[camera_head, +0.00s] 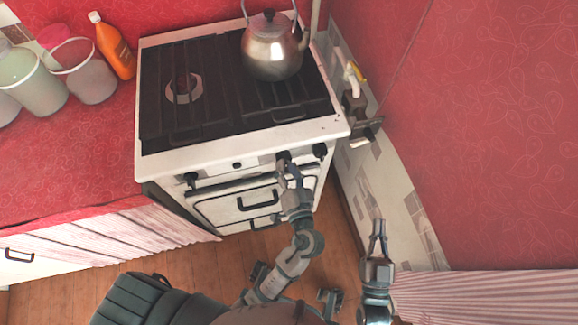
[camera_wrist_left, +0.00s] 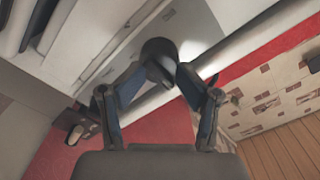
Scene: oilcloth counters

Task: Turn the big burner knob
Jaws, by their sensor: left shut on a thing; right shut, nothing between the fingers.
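The white stove (camera_head: 160,165) has several dark knobs along its front panel. My left gripper (camera_head: 289,170) is at the front panel, shut on a dark burner knob (camera_head: 283,157). In the left wrist view, this round black knob (camera_wrist_left: 158,50) sits between the two fingertips (camera_wrist_left: 160,80). Its pointer direction cannot be made out. Another dark knob (camera_head: 320,150) is just to the right, and one more dark knob (camera_head: 191,180) is at the left end. My right gripper (camera_head: 378,232) is shut and empty, low to the right of the stove, away from the knobs.
A metal kettle (camera_head: 272,50) stands on the back right of the dark hob (camera_head: 215,125). A pipe valve (camera_head: 355,105) is on the wall right of the stove. Pots and an orange bottle (camera_head: 114,46) stand on the red counter (camera_head: 70,160). Wooden floor (camera_head: 225,255) lies in front.

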